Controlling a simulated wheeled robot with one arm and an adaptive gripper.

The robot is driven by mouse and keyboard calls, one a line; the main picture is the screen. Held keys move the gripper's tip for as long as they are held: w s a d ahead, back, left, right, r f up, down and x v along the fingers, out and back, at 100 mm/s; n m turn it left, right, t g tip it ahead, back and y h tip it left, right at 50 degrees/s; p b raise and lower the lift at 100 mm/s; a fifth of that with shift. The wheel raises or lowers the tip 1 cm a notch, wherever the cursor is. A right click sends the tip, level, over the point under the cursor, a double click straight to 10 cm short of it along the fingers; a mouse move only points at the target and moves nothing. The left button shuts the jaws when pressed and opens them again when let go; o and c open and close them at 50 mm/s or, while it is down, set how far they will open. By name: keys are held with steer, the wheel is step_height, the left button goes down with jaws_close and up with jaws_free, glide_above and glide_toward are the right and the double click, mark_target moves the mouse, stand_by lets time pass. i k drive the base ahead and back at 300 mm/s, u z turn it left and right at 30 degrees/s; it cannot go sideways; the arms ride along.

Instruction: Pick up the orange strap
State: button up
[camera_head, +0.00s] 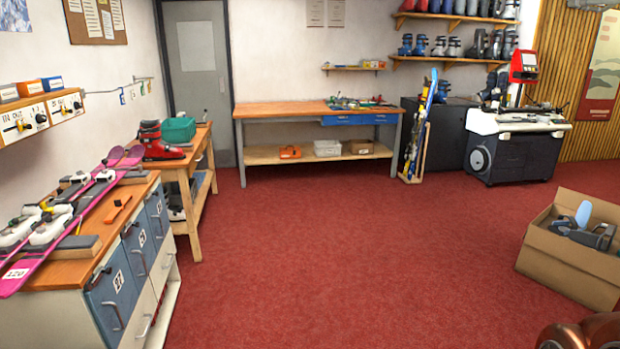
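A small orange item (117,207), which may be the orange strap, lies on the wooden top of the binding bench (62,273) at the left. It is beside the pink skis (83,213), near the bench's right edge, and is too small to make out clearly. My gripper is not in view.
A cabinet with blue doors (108,292) forms the bench front. Beyond it stands a side table with a red boot (160,141). A workbench (272,109) stands at the back. A cardboard box (566,263) is at the right. The red carpet (350,250) between is clear.

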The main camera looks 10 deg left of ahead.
mark_target(119, 203)
steer(key=u, duration=0.3)
steer(key=i, duration=1.8)
steer(key=u, duration=1.2)
steer(key=i, duration=1.2)
steer(key=u, duration=1.75)
steer(key=i, duration=0.6)
steer(key=u, duration=0.5)
